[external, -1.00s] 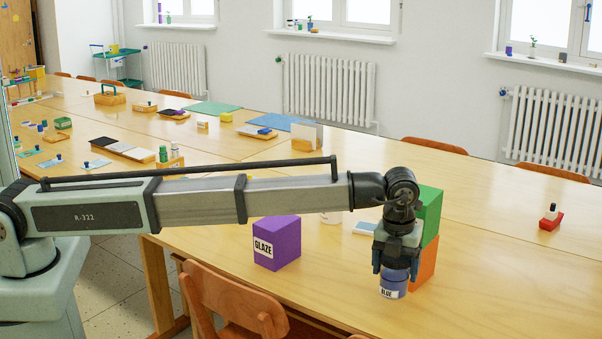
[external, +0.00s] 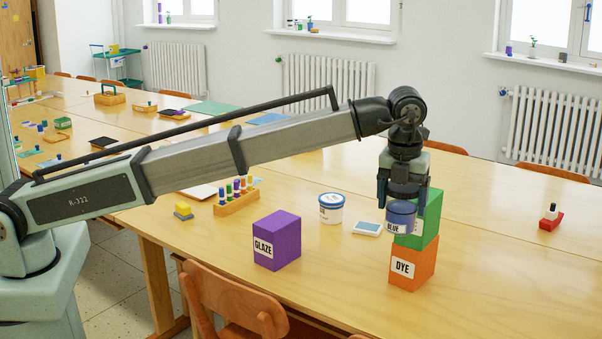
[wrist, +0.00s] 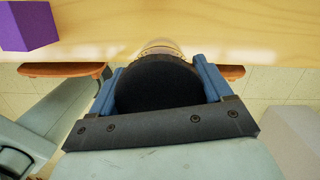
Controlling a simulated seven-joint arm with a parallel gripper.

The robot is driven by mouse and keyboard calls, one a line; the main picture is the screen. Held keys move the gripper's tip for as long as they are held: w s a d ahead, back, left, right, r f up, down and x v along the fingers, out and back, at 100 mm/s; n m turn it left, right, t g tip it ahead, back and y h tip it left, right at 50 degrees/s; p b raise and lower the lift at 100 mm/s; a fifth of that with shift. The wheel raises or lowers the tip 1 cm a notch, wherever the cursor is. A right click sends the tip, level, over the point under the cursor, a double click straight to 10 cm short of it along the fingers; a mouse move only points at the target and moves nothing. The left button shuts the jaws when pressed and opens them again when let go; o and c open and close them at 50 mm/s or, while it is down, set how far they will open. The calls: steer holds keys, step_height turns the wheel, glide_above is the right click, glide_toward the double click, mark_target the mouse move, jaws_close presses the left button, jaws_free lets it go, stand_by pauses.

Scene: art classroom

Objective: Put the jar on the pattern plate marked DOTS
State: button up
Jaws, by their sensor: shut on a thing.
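A small pale plate with a blue middle (external: 367,228) lies on the table just left of the jar. I cannot read the word DOTS on any plate in view.
A green block (external: 427,217) stands on an orange block (external: 412,266) marked DYE, close to the jar. A purple GLAZE block (external: 277,240), a white tub (external: 331,208) and a peg rack (external: 236,197) stand left. The table's right side is mostly clear.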

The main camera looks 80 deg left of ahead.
steer(key=r, duration=0.9)
steer(key=shift+a, duration=0.25)
steer(key=s+a+n+g, duration=0.2)
steer(key=a+n, duration=0.7)
steer(key=a, duration=3.6)
steer(key=s+a+n, duration=0.5)
steer(key=s+a, duration=0.8)
steer(key=a, duration=0.5)
steer(key=s+a+n, duration=0.4)
steer(key=s+a, duration=0.9)
steer(key=a, duration=0.5)
steer(key=shift+s+a+f, duration=0.15)
steer(key=shift+f, duration=7)
steer(key=shift+s+a+f, duration=0.1)
steer(key=shift+s+f, duration=0.05)
steer(key=shift+f, duration=6.95)
steer(key=shift+f, duration=0.6)
